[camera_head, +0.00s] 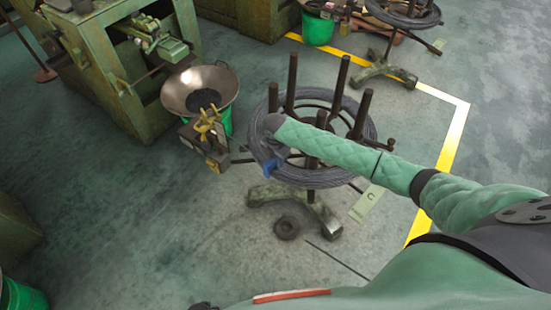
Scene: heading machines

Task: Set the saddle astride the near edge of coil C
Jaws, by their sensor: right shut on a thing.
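Coil C (318,178) is a thick ring of grey wire on a stand with several dark upright posts. A plate marked C (368,203) shows beside it. My right arm reaches in from the right across the coil. Its gripper (270,153) points down at the coil's left, near part, largely hidden by the wrist. It is shut on a small blue piece, which I take to be the saddle (272,166). The saddle overlaps the coil's edge in the picture; I cannot tell whether it touches or straddles it. My left gripper is not in view.
A wide metal bowl (184,92) on a green bucket and a small boxy device with yellow parts (206,138) stand left of the coil. A green machine (120,75) is behind. Another coil (403,12) stands farther back. A dark ring (287,227) lies by the stand's foot.

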